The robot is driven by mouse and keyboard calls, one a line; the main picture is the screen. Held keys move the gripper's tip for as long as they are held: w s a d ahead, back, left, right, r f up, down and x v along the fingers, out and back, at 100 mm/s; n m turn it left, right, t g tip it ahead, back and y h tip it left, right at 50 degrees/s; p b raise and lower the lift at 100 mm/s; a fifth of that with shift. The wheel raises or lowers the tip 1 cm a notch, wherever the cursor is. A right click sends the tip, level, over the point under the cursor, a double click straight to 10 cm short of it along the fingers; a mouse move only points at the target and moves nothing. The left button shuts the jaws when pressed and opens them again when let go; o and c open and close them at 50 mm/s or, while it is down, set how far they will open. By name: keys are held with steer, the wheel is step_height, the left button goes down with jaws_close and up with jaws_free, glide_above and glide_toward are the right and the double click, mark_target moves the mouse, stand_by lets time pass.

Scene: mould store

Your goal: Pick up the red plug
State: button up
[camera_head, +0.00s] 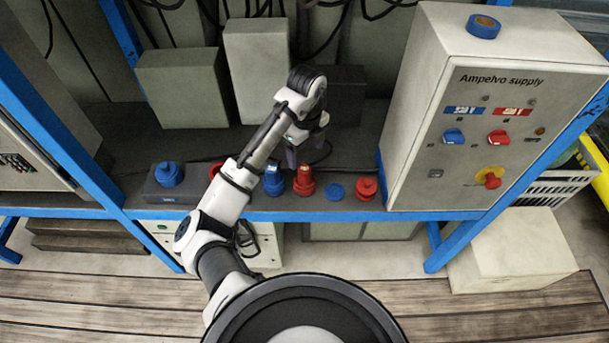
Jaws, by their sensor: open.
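A red plug (304,181) stands upright near the front edge of the dark shelf, beside a blue plug (273,181) on its left. Another red piece (366,188) of similar kind stands further right, near the grey cabinet. A third red piece (215,170) is mostly hidden behind my arm. My gripper (306,157) is open and points down, just above and behind the upright red plug in the picture. I see nothing between its fingers. The exact gap between the fingers and the plug cannot be told from this view.
A flat blue disc (336,190) lies between the red pieces. A grey block (158,188) with a blue plug (169,174) is at left. The supply cabinet (412,135) bounds the right, with a blue tape roll (483,26) on top. Grey boxes (184,92) stand behind.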

mark_target(304, 168)
step_height(304, 168, down, 6)
steer(key=shift+r+b, duration=0.25)
steer(key=shift+b, duration=0.25)
steer(key=shift+a+f+b, duration=0.15)
steer(key=shift+f+b, duration=0.2)
steer(key=shift+f, duration=1)
steer(key=shift+a+f+b, duration=0.1)
steer(key=shift+f+b, duration=0.2)
steer(key=shift+f, duration=1.05)
steer(key=shift+w, duration=0.1)
steer(key=c, duration=1.1)
